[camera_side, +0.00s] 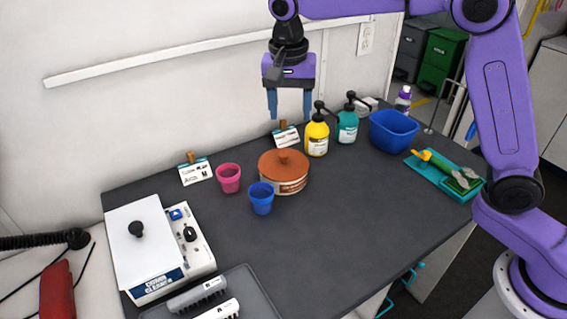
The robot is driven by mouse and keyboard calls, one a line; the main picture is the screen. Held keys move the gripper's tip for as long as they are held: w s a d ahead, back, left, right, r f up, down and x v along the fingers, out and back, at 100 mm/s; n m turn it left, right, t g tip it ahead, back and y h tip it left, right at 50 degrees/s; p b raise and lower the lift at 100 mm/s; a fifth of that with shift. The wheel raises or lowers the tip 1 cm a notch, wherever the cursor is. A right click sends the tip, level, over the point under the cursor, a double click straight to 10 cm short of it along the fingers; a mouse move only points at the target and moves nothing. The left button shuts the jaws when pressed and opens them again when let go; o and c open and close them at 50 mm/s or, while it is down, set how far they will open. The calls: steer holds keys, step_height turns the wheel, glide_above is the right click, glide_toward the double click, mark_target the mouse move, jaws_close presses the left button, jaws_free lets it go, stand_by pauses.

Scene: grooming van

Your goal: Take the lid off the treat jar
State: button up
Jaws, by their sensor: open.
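The treat jar (290,186) is a short, wide, pale-and-brown jar standing upright near the middle of the dark table. Its orange-brown lid (270,165) with a small round knob (284,157) sits on top of it. My gripper (290,117) hangs above the back of the table, pointing down, with its two blue fingers apart and nothing between them. In the picture it is above the jar, apart from the lid.
Blue (262,203) and pink (229,185) cups stand left of the jar. Yellow (317,138) and teal (347,128) pump bottles and a blue tub (393,138) stand behind right. A white cleaner box (140,240) is front left. The table (350,220) is clear at front right.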

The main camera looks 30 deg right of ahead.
steer(key=w+m, duration=0.5)
steer(key=w, duration=0.2)
steer(key=m, duration=0.1)
glide_above(283, 154)
steer(key=a, duration=0.1)
steer(key=f, duration=1.2)
steer(key=shift+s+f, duration=0.2)
steer(key=shift+f, duration=0.05)
steer(key=shift+w+d+f, duration=0.1)
steer(key=shift+d+f, duration=0.05)
steer(key=shift+f, duration=0.75)
steer(key=shift+d+f, duration=0.2)
steer(key=shift+f, duration=0.65)
steer(key=shift+w+d+f, duration=0.1)
steer(key=shift+d+f, duration=0.05)
steer(key=shift+f, duration=0.75)
jaws_close()
